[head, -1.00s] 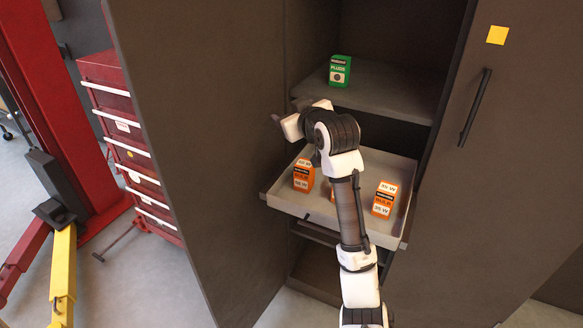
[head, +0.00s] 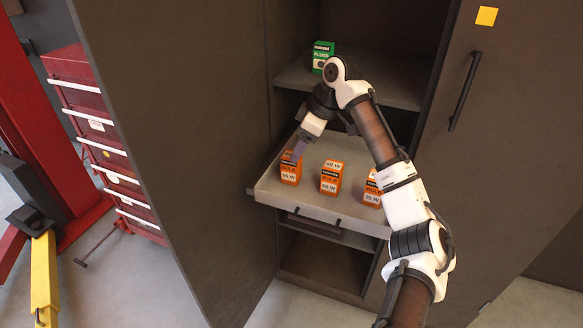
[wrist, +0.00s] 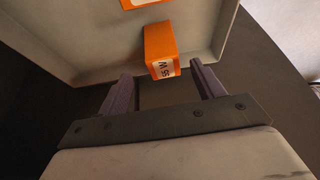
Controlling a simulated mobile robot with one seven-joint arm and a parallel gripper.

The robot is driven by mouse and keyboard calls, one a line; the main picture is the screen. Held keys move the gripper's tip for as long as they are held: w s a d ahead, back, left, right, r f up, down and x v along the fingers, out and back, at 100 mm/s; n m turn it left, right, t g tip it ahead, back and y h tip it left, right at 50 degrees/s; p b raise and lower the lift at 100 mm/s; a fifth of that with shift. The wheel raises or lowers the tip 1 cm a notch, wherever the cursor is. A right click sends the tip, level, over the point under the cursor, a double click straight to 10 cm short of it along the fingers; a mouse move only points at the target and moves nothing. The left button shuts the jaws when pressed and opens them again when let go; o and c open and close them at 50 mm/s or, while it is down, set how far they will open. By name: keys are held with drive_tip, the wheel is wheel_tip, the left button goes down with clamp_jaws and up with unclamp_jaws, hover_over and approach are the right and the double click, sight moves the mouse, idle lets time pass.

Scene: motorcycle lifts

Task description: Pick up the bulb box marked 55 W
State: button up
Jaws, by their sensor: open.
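The bulb box marked 55 W (head: 289,174) is orange with white labels. It stands at the left end of the pulled-out shelf tray (head: 265,190) in the head view. In the wrist view the box (wrist: 161,44) shows a label that reads 55 W upside down. My gripper (head: 296,153) is open and reaches down at the top of this box, partly covering it. In the wrist view the box lies just beyond my fingertips (wrist: 162,78), roughly between them, and nothing is held.
Two similar orange bulb boxes stand to the right, a middle one (head: 330,179) and a right one (head: 372,192) partly behind my arm. A green plugs box (head: 322,55) sits on the shelf above (head: 390,88). Cabinet doors flank the tray on the left (head: 170,130) and right (head: 510,120).

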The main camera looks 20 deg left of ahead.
sight(291, 163)
drive_tip(key=x, duration=0.7)
drive_tip(key=shift+s+a+f+p, duration=0.15)
drive_tip(key=shift+s+f+p, duration=0.1)
drive_tip(key=shift+f+p, duration=0.05)
drive_tip(key=c, duration=1.1)
drive_tip(key=shift+o, duration=0.2)
drive_tip(key=shift+r, duration=0.15)
